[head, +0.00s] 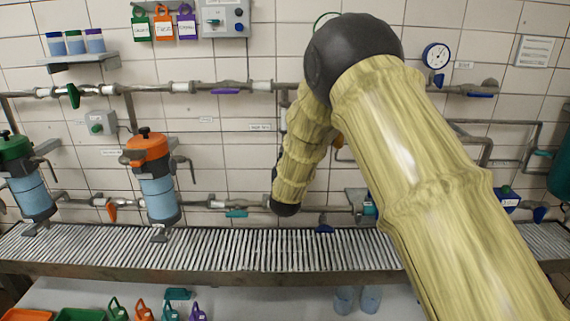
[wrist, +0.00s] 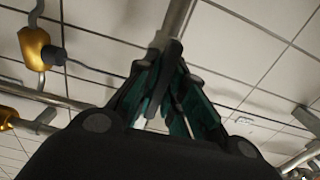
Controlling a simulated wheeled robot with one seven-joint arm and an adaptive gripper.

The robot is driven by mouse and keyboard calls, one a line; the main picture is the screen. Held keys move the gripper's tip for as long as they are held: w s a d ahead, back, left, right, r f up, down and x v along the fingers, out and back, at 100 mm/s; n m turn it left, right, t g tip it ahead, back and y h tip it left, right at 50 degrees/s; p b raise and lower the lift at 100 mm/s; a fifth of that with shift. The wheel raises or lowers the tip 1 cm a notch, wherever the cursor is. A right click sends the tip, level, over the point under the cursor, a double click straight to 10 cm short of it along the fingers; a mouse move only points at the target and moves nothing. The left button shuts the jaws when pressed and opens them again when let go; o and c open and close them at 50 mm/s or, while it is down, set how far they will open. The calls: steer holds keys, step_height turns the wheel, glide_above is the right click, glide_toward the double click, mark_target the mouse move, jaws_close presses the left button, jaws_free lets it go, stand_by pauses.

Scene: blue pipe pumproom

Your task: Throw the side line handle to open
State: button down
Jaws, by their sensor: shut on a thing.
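In the wrist view, my gripper (wrist: 160,78) has its teal-lined fingers closed around a dark, narrow bar (wrist: 173,58), which looks like the handle. A grey pipe (wrist: 178,17) runs up behind it. I cannot read a label that names this handle. In the head view my arm's bent links cover the wall at the middle right, and the gripper and the held bar are hidden behind them. How far the handle is turned does not show.
A yellow fitting (wrist: 36,49) on piping is left of the gripper in the wrist view. An orange-topped canister (head: 155,180) stands at left, and a gauge (head: 436,56) hangs upper right.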

steer(key=c, duration=1.6)
jaws_free()
steer(key=shift+f, duration=0.15)
steer(key=shift+o, duration=0.4)
steer(key=s, duration=1.2)
